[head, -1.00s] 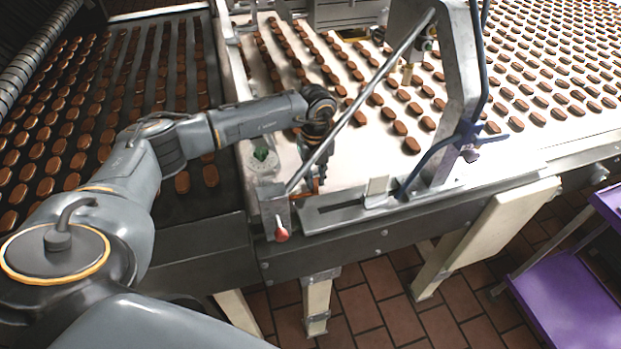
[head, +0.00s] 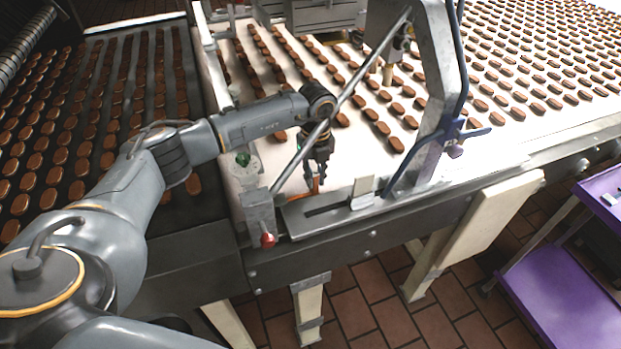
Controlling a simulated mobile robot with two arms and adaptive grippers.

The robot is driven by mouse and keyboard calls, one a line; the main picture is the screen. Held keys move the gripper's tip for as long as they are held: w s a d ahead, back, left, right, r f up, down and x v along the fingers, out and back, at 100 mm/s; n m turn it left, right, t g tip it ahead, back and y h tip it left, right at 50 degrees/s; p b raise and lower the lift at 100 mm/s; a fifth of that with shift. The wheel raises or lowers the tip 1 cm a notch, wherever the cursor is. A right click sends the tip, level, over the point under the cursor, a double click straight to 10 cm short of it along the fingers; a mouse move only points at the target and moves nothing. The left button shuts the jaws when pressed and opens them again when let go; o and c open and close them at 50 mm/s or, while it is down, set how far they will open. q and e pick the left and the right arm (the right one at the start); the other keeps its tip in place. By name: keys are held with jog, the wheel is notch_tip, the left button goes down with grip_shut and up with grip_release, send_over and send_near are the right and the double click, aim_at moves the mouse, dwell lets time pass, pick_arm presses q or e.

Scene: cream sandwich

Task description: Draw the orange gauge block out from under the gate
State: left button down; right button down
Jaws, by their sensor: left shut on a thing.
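My left gripper (head: 317,172) points down over the near edge of the white belt, just behind the slotted metal plate. Its dark fingers are shut on the orange gauge block (head: 316,186). The gate seems to be the grey metal frame (head: 437,110) with a slanting bar (head: 345,92) that crosses in front of my left wrist. Whether any of the block is still beneath the gate cannot be made out. My right gripper is out of view.
The slotted plate (head: 300,220) carries a small cream block (head: 363,186). Rows of brown biscuits cover the belts. A purple cart (head: 560,290) stands at the lower right.

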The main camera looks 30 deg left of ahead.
pick_arm(q)
jog(key=shift+w+d, duration=0.1)
jog(key=shift+d, duration=0.05)
jog(key=shift+r, duration=0.1)
jog(key=shift+w+r, duration=0.1)
jog(key=shift+r, duration=0.05)
notch_tip(320, 180, up, 6)
jog(key=w+d+p, duration=0.1)
jog(key=p, duration=0.2)
jog(key=shift+w+d+r+p, duration=0.15)
jog(key=shift+w+r+p, duration=0.1)
jog(key=shift+p, duration=0.15)
jog(key=shift+s+d, duration=0.1)
dwell(0.3)
jog(key=s+d+r+p, duration=0.3)
jog(key=s+d+p, duration=0.3)
jog(key=s+d, duration=0.4)
jog(key=shift+s+d, duration=0.15)
jog(key=shift+d, duration=0.85)
